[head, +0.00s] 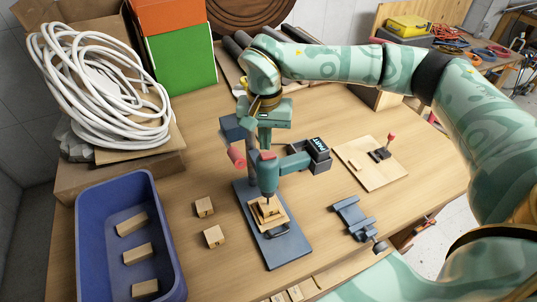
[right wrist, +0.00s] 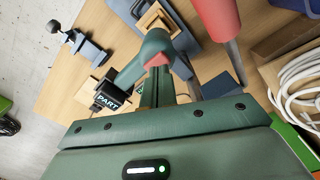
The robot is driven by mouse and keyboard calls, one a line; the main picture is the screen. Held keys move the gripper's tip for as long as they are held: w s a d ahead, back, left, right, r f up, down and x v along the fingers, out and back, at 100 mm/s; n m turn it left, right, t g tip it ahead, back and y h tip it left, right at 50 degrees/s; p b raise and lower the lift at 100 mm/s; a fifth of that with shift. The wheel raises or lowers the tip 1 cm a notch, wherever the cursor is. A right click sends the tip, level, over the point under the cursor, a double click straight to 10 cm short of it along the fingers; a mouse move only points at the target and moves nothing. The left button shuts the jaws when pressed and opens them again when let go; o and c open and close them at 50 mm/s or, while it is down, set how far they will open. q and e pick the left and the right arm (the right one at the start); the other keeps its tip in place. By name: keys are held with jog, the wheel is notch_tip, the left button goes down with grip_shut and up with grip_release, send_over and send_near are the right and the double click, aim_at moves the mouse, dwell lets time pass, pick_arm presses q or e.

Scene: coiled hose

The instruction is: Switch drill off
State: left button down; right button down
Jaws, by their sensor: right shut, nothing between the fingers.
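The teal drill (head: 290,164) is clamped upright in a drill stand, bit down over a wooden piece (head: 268,212) on the blue-grey stand base (head: 285,248). A red switch (right wrist: 157,59) shows on the drill in the right wrist view, and a red part also shows on top of it in the head view (head: 267,155). My right gripper (head: 265,140) is shut and empty, pointing down just above and behind the drill's top. In the right wrist view its fingers (right wrist: 158,92) are close to the red switch; I cannot tell if they touch. My left gripper is not in view.
The stand's red lever handle (head: 237,157) is left of the drill. A battery pack marked PART (head: 318,152) sits at its right. A blue bin (head: 82,230) with wooden blocks, a white coiled hose (head: 95,85), a vise (head: 352,217) and a clamp board (head: 360,170) surround it.

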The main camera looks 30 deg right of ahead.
aim_at(266, 155)
jog(key=shift+s+f+b, duration=0.1)
jog(key=shift+f+b, duration=0.55)
jog(key=shift+f, duration=0.7)
dwell(1.0)
notch_tip(266, 155, up, 7)
jog(key=p, duration=0.7)
jog(key=shift+r, duration=0.1)
dwell(0.4)
